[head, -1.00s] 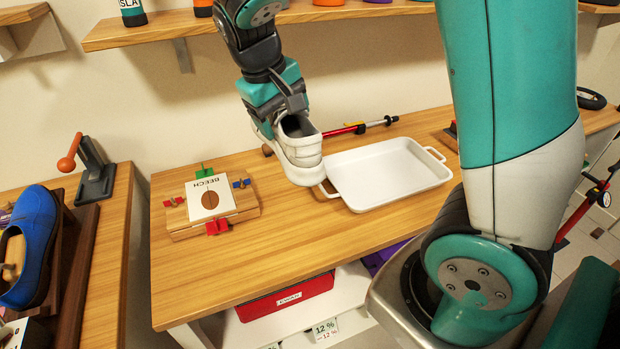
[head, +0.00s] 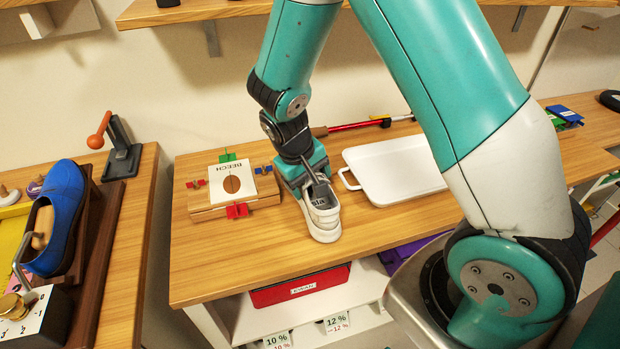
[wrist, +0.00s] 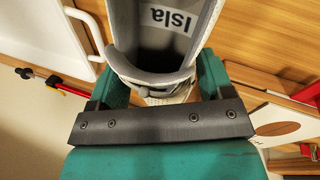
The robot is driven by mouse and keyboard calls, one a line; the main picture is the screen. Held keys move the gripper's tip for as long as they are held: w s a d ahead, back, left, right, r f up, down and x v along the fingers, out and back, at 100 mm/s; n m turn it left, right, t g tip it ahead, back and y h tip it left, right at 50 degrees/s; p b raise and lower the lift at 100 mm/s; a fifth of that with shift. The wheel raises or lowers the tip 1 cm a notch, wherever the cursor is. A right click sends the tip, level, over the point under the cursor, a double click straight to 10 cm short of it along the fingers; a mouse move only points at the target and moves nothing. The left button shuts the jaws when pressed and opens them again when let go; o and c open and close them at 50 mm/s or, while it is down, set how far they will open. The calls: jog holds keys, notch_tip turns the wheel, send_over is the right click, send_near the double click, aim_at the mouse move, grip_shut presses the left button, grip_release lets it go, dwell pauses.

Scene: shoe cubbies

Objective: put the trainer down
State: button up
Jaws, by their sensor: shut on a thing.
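The white trainer (head: 321,216) with a grey lining is in my gripper, over the wooden bench (head: 230,262) between the beech block and the white tray.
The white tray (head: 398,172) stands close on the right. The beech block with coloured clamps (head: 215,207) stands on the left. A red-handled tool (head: 355,126) lies behind. Bench space in front of the block is clear. A blue shoe (head: 62,225) is on the left bench.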

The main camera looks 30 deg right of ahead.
jog(key=o, duration=0.7)
jog(key=shift+f, duration=0.1)
jog(key=o, duration=0.4)
